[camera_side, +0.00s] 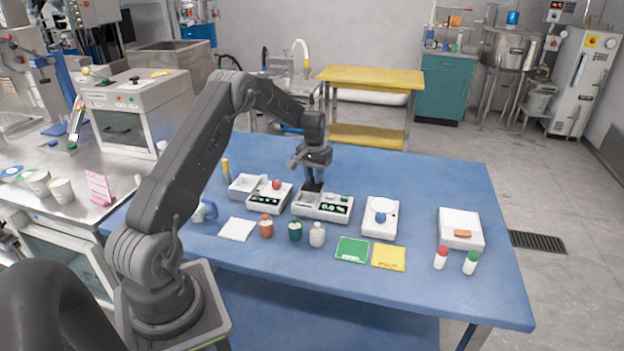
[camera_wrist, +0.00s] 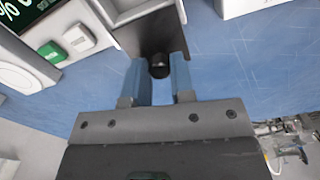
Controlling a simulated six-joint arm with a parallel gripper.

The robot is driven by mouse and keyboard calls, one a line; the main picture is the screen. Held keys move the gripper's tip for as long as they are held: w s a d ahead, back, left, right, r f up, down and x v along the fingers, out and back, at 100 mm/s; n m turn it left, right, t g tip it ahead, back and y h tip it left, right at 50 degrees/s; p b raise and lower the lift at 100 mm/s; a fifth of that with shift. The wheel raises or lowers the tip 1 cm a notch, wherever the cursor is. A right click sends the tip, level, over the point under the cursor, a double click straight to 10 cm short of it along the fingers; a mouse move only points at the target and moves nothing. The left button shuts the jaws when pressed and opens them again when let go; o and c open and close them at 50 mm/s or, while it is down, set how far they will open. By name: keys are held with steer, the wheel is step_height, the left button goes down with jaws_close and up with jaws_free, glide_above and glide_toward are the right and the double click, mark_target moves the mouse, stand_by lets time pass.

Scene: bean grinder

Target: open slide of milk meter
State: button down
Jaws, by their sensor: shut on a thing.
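The middle white device (camera_side: 327,215), with dark green display panels, stands on the blue table, and I take it to be the milk meter. Its white body also shows at the upper left of the wrist view (camera_wrist: 40,10). A dark flat slide (camera_wrist: 145,36) with a round black knob (camera_wrist: 159,66) extends from it in the wrist view. My gripper (camera_side: 312,184) is at the device's back edge, pointing down. In the wrist view my gripper (camera_wrist: 160,78) has its blue fingers on either side of the knob, shut on it. How far the slide is out is hard to tell.
A similar white device with a red knob (camera_side: 276,184) stands close on the left. A white unit with a blue knob (camera_side: 380,217) is on the right. The table behind is clear.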

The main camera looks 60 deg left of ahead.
steer(key=c, duration=1)
jaws_free()
step_height(320, 180, up, 14)
steer(key=shift+f, duration=0.1)
